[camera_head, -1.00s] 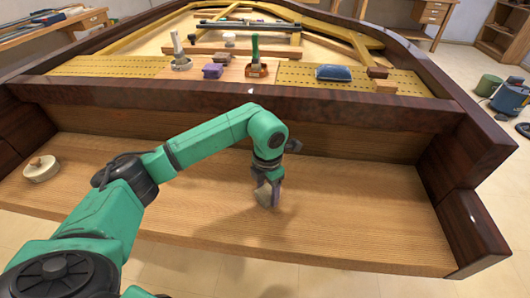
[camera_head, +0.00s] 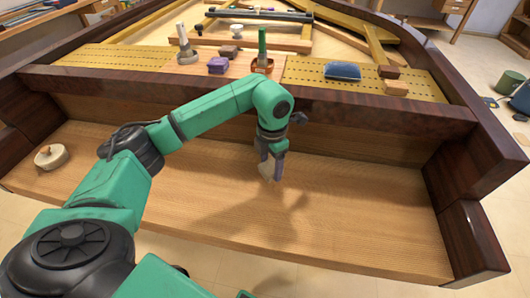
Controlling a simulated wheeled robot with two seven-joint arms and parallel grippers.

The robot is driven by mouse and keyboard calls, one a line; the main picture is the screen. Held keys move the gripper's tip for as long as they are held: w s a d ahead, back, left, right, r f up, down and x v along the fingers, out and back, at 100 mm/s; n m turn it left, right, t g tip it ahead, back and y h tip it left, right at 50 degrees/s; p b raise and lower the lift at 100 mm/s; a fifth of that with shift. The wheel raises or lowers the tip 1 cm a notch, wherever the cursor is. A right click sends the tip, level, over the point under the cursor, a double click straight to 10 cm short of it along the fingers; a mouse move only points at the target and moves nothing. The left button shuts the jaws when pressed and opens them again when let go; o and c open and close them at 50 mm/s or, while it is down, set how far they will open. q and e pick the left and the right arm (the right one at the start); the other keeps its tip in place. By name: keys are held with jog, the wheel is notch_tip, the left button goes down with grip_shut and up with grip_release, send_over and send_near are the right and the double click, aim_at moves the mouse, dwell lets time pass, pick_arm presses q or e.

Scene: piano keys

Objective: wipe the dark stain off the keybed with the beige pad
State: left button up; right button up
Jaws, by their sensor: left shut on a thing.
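My left gripper (camera_head: 271,170) points down over the middle of the wooden keybed (camera_head: 370,215), shut on the beige pad (camera_head: 264,169). Only a small pale part of the pad shows beside the dark fingers. I cannot tell whether the pad touches the wood. I cannot make out a distinct dark stain. The dark patches left of and in front of the gripper look like the arm's shadow. My right gripper is not in view.
A round cream disc with a knob (camera_head: 50,156) sits at the keybed's left end. A dark rail (camera_head: 380,115) runs behind. The keybed's right half is clear.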

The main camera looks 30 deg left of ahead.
pick_arm(q)
notch_tip(320, 180, up, 2)
jog(key=shift+w+p, duration=0.1)
jog(key=shift+p, duration=0.4)
jog(key=shift+r+p, duration=0.4)
jog(key=shift+r, duration=0.3)
jog(key=shift+f, duration=0.1)
